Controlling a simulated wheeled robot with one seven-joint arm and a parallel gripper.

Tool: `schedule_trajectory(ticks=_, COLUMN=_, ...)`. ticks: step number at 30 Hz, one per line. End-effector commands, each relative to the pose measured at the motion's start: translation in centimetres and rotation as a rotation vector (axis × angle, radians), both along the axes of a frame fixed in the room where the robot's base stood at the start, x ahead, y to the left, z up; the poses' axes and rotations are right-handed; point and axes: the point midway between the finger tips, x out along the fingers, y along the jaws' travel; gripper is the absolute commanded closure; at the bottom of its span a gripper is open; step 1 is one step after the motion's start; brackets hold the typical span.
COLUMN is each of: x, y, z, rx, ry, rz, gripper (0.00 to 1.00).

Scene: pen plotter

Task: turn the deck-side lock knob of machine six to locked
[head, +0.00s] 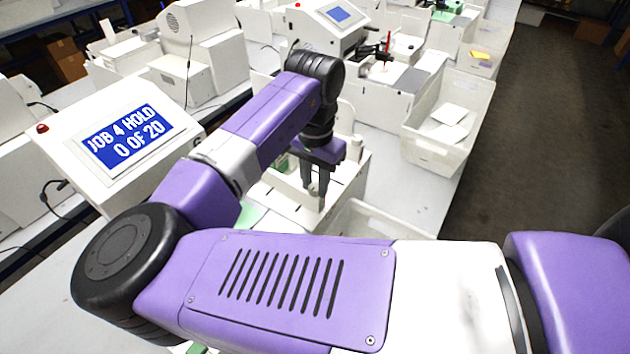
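My gripper (318,190) points down over the deck of the nearest machine, with its dark grey fingers close to the white deck (283,203). I cannot make out a lock knob; my gripper and arm cover part of the deck. The machine's screen (128,140) reads "JOB 4 HOLD 0 OF 20". No machine number is legible.
A white bin (418,148) with paper stands at the right table edge. Another machine (325,22) with a blue screen and a red pen (386,50) stands behind. A boxy white unit (205,45) is at the back left. Open floor (540,130) lies to the right.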

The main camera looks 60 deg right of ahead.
Motion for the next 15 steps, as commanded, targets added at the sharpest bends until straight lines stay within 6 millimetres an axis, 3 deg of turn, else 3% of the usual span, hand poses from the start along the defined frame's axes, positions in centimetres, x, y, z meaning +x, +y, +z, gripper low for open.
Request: schedule_trajectory(ticks=15, x=-0.09, y=-0.02, z=0.01, rx=-0.001, ry=0.003, rz=-0.101, gripper=1.0)
